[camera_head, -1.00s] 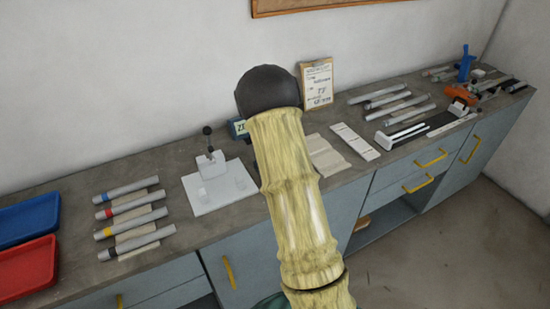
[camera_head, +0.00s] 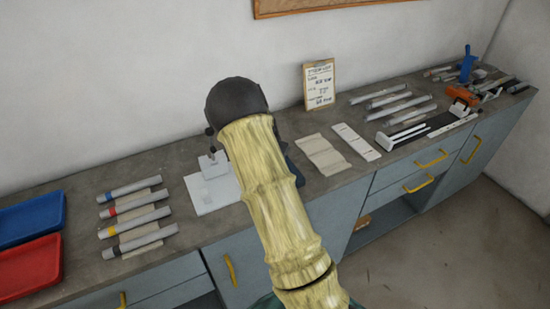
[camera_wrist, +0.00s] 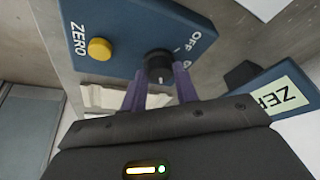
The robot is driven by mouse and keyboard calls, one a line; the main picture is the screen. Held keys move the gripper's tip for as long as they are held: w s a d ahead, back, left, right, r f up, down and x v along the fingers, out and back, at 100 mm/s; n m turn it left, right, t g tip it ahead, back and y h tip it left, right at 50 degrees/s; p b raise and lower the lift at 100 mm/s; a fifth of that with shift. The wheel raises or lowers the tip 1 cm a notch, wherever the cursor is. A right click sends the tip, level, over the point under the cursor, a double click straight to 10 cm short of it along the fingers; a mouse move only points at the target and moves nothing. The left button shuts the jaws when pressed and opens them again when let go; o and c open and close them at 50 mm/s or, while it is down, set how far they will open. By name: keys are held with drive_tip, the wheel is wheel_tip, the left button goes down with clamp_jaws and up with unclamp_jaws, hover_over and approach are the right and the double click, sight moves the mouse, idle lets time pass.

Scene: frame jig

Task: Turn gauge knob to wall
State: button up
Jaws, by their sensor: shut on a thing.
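In the wrist view a blue gauge panel (camera_wrist: 120,30) carries a black knob (camera_wrist: 158,62), an OFF mark beside the knob, and a yellow button (camera_wrist: 99,49) next to the word ZERO. The two purple fingers of my gripper (camera_wrist: 160,80) are on either side of the knob and closed on it. The fingers hide part of the knob, and I cannot tell its exact pointer direction. In the head view my arm covers the gripper and most of the gauge; only a dark edge (camera_head: 294,168) shows beside the arm.
A white plate with a small stand (camera_head: 213,165) is left of my arm. Several grey tubes (camera_head: 135,210) and blue and red trays (camera_head: 28,218) lie further left. A clipboard (camera_head: 319,84) leans on the wall. Light boards (camera_head: 324,154) lie right of my arm on the counter (camera_head: 180,240).

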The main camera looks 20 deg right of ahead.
drive_tip(key=o, duration=1)
drive_tip(key=shift+a+f, duration=0.1)
drive_tip(key=shift+a, duration=0.05)
drive_tip(key=shift+c, duration=0.2)
drive_tip(key=b+v, duration=0.2)
drive_tip(key=v, duration=1.5)
drive_tip(key=shift+r, duration=0.2)
drive_tip(key=s+a+f+n+y, duration=0.1)
drive_tip(key=s+a+f+n, duration=0.1)
drive_tip(key=s, duration=0.5)
drive_tip(key=s+a+f+n+y, duration=0.1)
drive_tip(key=s+a+n, duration=0.3)
drive_tip(key=s, duration=0.4)
drive_tip(key=s+a+f+n+y, duration=0.1)
drive_tip(key=s+a+f+n, duration=0.2)
drive_tip(key=s, duration=0.5)
drive_tip(key=a+n, duration=0.1)
drive_tip(key=a, duration=0.1)
drive_tip(key=shift+a+f+y, duration=0.3)
